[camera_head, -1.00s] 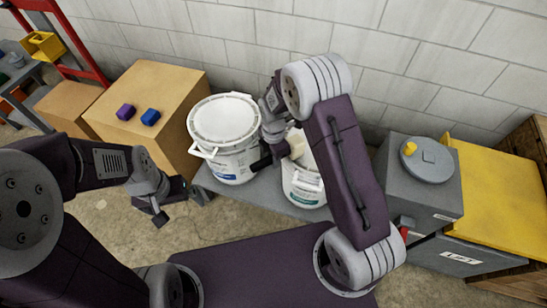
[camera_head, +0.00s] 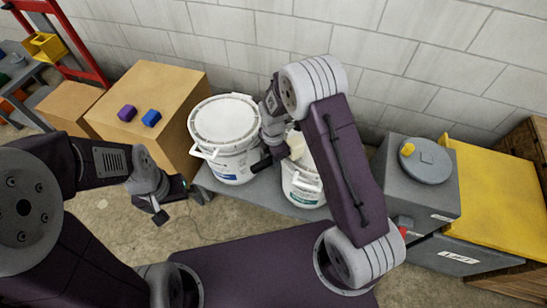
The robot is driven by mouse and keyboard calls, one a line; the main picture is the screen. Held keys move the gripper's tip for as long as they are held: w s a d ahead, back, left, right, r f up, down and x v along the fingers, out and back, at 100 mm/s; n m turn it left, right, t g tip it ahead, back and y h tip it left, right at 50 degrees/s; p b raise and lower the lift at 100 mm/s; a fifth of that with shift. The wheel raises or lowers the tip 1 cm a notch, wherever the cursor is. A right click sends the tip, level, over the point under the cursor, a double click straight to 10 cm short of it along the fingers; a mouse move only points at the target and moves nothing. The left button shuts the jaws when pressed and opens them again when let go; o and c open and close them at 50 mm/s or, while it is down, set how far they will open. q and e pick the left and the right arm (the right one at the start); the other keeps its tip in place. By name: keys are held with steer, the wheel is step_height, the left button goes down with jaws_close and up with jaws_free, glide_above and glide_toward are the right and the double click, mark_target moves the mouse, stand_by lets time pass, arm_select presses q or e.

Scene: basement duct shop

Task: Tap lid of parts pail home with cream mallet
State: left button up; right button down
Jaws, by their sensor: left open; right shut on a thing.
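Two white pails stand side by side on a grey bench. The left pail (camera_head: 233,165) has a blue label and a white lid (camera_head: 225,120) on top. The right pail (camera_head: 303,190) has a green label and is mostly hidden behind my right arm, its top included. My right gripper (camera_head: 273,152) is shut on the cream mallet (camera_head: 298,146), whose cream head shows above the right pail. Whether the head touches that pail is hidden. My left gripper (camera_head: 168,205) is open and empty, low and left of the bench.
A grey box (camera_head: 420,205) with a round lid (camera_head: 427,163) and a yellow panel (camera_head: 495,190) are at right. A block wall (camera_head: 230,35) closes the back.

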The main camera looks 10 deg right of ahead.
steer(key=shift+r+p, duration=3.95)
steer(key=shift+r, duration=0.05)
steer(key=shift+f, duration=0.2)
steer(key=shift+a, duration=0.1)
